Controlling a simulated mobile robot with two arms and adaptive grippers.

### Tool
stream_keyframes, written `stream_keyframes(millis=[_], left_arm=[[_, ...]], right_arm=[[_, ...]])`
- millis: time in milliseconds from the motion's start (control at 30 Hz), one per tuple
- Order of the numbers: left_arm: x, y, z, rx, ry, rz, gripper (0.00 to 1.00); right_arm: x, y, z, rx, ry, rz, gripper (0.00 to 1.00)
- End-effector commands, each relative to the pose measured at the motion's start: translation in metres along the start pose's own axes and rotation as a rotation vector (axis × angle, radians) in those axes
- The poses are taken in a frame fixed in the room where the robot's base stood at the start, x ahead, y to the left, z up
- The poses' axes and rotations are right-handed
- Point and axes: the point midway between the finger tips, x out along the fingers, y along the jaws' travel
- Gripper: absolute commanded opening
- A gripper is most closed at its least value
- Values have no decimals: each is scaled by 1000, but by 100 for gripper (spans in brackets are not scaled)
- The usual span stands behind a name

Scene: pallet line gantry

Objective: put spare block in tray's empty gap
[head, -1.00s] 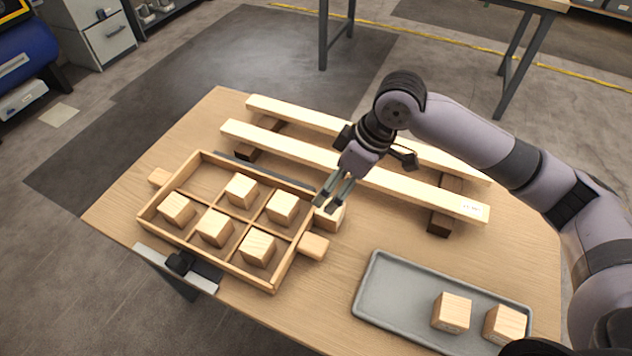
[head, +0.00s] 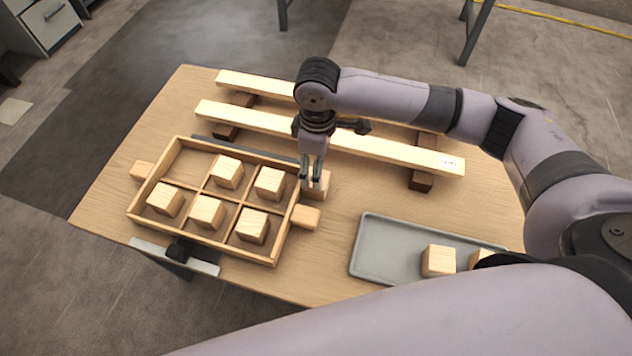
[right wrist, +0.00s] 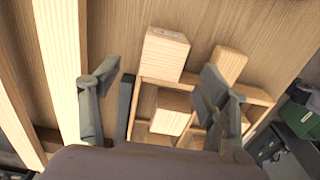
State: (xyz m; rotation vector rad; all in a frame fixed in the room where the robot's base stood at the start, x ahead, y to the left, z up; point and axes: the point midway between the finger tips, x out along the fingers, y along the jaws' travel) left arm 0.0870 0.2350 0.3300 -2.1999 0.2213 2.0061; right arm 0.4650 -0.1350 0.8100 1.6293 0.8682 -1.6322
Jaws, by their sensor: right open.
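The wooden tray (head: 205,252) has six compartments and stands at the left of the table. Five hold a wooden block each; the far-left compartment (head: 190,165) is empty. A spare block (head: 320,187) sits on the table against or close to the tray's right side, by its right handle (head: 306,217). My right gripper (head: 311,176) points down over this block, its fingers partly hiding it. In the right wrist view the open fingers stand either side of the picture, with the spare block (right wrist: 165,52) ahead between them, not gripped. My left gripper is out of view.
A grey shallow tray (head: 372,250) at the right holds two blocks; one (head: 438,260) is clear, the other is mostly hidden by my arm. Two long planks on dark supports, the nearer plank (head: 400,154) close behind the gripper, span the table's back. Table between trays is clear.

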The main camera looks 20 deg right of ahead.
Motion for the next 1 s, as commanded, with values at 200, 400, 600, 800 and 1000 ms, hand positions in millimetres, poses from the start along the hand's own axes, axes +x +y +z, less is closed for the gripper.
stream_keyframes(millis=[200,400,600,800,1000], left_arm=[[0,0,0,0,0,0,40],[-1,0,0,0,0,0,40],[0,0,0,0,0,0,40],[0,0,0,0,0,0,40],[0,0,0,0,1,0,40]], right_arm=[[14,-1,0,-1,0,1,69],[44,-5,-1,-1,-2,0,69],[61,-4,-1,-1,0,1,69],[62,-4,-1,-2,1,1,69],[62,-4,-1,-2,1,1,57]])
